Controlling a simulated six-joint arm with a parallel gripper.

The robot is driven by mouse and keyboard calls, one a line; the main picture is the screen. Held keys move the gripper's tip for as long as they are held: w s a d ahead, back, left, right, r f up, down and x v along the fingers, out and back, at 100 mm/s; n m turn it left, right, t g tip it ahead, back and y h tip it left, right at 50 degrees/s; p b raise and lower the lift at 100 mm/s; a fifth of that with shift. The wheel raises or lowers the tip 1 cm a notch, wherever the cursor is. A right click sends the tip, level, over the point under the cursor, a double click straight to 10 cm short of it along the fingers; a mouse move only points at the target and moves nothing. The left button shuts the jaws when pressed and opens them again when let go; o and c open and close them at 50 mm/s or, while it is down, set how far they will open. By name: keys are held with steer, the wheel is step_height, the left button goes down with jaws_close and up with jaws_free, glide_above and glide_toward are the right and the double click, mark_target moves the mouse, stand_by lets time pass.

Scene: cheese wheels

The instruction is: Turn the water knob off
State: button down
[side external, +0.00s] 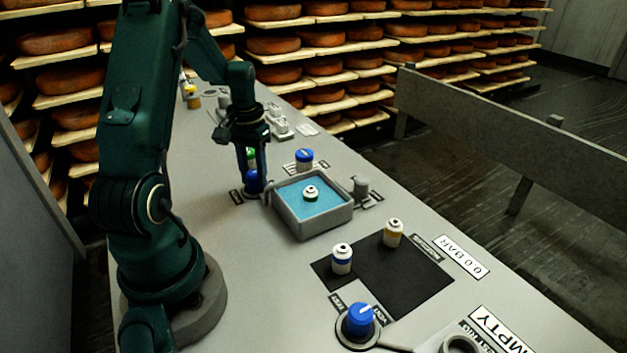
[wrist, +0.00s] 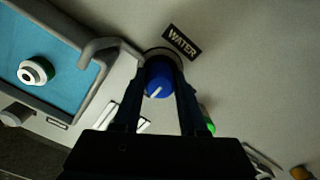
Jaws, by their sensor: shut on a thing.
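The water knob is blue with a white pointer line and sits between my fingers in the wrist view (wrist: 158,78); it also shows low between them in the side view (side external: 252,183). A black "WATER" label (wrist: 181,42) lies beside it. My gripper (side external: 252,172) points down and is shut on the knob, one finger on each side. In the wrist view, my gripper (wrist: 160,88) hides part of the knob's sides. The knob's pointer slants toward the lower left of that view.
A grey basin (side external: 311,232) with blue water (side external: 325,198) and a floating white-and-green container (side external: 311,193) stands beside the knob. A grey spout (wrist: 98,46) reaches over its rim. Another blue knob (side external: 304,156) stands behind the basin. White bottles (side external: 342,260) stand on a black mat (side external: 405,280).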

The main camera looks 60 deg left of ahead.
mark_target(254, 172)
stand_by(0.3)
steer(key=shift+c, duration=2.2)
jaws_free()
steer(key=shift+r, duration=2.65)
